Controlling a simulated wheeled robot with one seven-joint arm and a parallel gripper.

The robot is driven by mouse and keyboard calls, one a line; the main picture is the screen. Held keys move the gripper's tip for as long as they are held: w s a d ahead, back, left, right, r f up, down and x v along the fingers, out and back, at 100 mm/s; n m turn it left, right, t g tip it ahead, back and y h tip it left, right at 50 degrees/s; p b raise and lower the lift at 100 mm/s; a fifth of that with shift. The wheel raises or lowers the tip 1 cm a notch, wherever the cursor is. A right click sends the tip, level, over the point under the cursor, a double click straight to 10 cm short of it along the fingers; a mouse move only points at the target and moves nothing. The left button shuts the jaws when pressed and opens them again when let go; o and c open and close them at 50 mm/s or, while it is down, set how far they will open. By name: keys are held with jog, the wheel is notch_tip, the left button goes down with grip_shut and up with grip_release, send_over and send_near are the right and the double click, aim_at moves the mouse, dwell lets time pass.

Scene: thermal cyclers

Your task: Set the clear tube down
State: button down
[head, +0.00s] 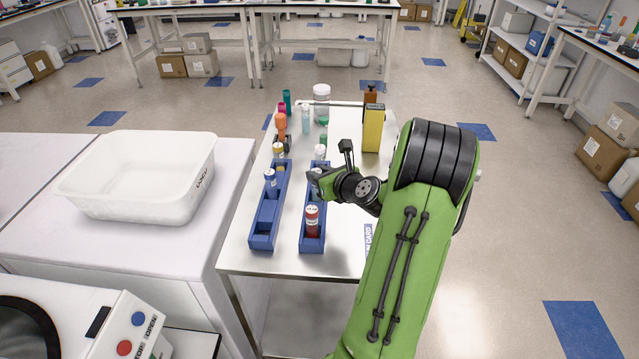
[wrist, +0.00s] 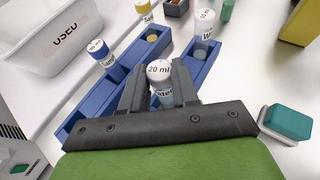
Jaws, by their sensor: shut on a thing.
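My gripper (wrist: 160,92) is shut on the clear tube (wrist: 160,72), which has a pale cap marked "20 ml" and stands about upright between the fingers. In the head view my gripper (head: 318,184) is at the middle of the right blue rack (head: 303,243). The fingers hide the tube's lower part, so I cannot tell whether it sits in a slot or hangs above it. A red tube (head: 312,219) stands in the front of this rack and a white-capped tube (head: 320,153) at its back. The left blue rack (head: 262,242) holds a blue-capped tube (head: 270,177) and a yellow-capped tube (head: 278,151).
A white tub (head: 130,190) stands on the bench to the left. A yellow container (head: 373,129), a jar (head: 321,97) and several bottles stand farther back on the table. A teal-and-white block (wrist: 287,123) lies right of my gripper. The table's front right is mostly clear.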

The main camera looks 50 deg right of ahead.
jog(key=shift+f, duration=0.4)
jog(key=shift+f, duration=0.1)
jog(key=c, duration=0.8)
grip_release()
jog(key=shift+c, duration=0.2)
